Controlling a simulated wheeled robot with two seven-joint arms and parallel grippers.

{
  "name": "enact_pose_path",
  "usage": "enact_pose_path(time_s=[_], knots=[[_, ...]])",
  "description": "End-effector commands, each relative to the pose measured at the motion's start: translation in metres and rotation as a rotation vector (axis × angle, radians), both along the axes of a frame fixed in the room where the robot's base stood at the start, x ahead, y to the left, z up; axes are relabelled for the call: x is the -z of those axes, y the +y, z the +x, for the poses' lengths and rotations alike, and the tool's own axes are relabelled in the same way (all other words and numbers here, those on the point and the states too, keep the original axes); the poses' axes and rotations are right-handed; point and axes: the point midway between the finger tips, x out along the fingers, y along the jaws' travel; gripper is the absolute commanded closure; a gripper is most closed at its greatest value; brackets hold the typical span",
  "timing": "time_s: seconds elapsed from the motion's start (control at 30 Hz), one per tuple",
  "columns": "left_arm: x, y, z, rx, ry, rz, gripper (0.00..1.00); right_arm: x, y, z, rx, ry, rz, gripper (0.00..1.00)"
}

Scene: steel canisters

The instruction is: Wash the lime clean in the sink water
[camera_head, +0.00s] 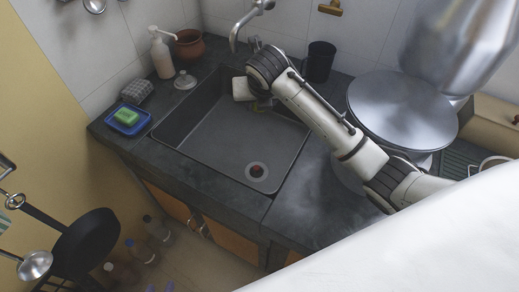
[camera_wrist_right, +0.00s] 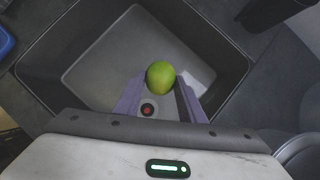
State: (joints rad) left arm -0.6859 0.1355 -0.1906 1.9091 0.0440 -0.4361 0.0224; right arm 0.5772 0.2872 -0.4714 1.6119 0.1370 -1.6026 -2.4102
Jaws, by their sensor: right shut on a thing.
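The green lime (camera_wrist_right: 161,77) is held between the two fingers of my right gripper (camera_wrist_right: 162,98) in the wrist view. In the head view my right arm reaches in from the right, and the right gripper (camera_head: 258,106) is over the back part of the grey sink (camera_head: 225,145), below the faucet. The lime is mostly hidden there by the wrist. The sink basin also shows in the wrist view (camera_wrist_right: 100,70), below the lime. The faucet (camera_head: 236,32) hangs over the back edge; no running water is visible. My left gripper does not show.
A drain (camera_head: 256,171) with a dark red centre lies in the basin floor. A blue tray (camera_head: 128,119) with a green sponge (camera_head: 125,116) and a soap bottle (camera_head: 161,55) stand left of the sink. A black cup (camera_head: 320,62) stands behind, and a round steel lid (camera_head: 400,108) is at the right.

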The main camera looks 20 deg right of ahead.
Motion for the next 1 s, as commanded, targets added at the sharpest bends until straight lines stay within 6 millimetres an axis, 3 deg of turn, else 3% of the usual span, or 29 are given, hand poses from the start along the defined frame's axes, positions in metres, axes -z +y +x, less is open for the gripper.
enact_pose_path(time_s=[0.27,0.63,1.0], knots=[[0.000,0.000,0.000,0.000,0.000,0.000,0.69,-0.005,0.000,0.001,-0.001,-0.002,0.000,0.86],[0.000,0.000,0.000,0.000,0.000,0.000,0.69,-0.038,0.000,0.001,0.000,-0.003,-0.001,0.86],[0.000,0.000,0.000,0.000,0.000,0.000,0.69,-0.041,-0.002,0.001,0.003,-0.002,-0.001,0.86]])
